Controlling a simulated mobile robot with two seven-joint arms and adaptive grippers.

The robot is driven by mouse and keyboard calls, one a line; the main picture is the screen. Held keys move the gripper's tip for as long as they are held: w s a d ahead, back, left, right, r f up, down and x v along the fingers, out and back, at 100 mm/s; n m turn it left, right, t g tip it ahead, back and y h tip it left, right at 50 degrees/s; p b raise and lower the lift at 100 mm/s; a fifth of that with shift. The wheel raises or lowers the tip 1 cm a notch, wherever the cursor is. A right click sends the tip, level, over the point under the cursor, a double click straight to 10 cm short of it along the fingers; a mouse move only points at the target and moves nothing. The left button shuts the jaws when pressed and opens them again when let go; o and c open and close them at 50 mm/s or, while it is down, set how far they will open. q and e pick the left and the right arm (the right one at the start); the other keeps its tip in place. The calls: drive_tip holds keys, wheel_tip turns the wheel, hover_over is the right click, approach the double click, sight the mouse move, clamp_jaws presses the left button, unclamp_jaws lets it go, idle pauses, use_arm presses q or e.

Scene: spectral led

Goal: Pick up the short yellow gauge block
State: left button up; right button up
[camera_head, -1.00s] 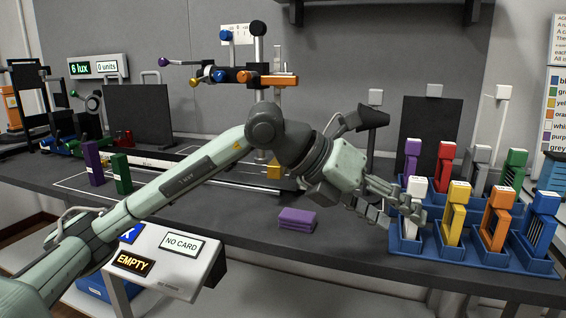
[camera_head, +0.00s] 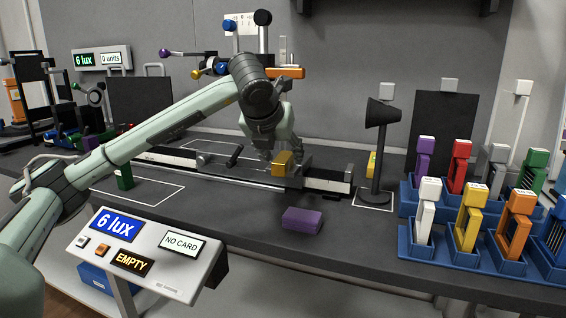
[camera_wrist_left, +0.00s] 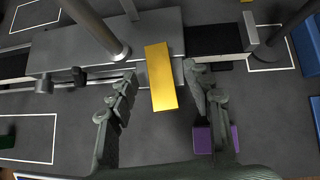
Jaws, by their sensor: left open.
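A short yellow block (camera_head: 284,163) stands at the front of the dark rail, just below my left wrist. In the left wrist view the yellow block (camera_wrist_left: 161,76) lies between my left gripper's (camera_wrist_left: 159,82) two spread fingers. The gripper is open, with a gap on both sides of the block, wider on the left. The fingers do not appear to touch it. In the head view the fingers are mostly hidden by the wrist and the block. My right gripper is in neither view.
A purple block (camera_head: 302,219) lies on the table in front of the rail (camera_head: 325,179). A black lamp (camera_head: 382,150) stands to the right. Blue racks (camera_head: 418,252) with coloured blocks are at the far right. A green block (camera_head: 124,178) stands left.

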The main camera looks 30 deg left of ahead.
use_arm(q)
drive_tip(key=shift+w+a+f, duration=0.1)
drive_tip(key=shift+w+f, duration=0.15)
drive_tip(key=shift+c, duration=0.5)
drive_tip(key=shift+c, duration=1.1)
clamp_jaws()
drive_tip(key=shift+r, duration=0.15)
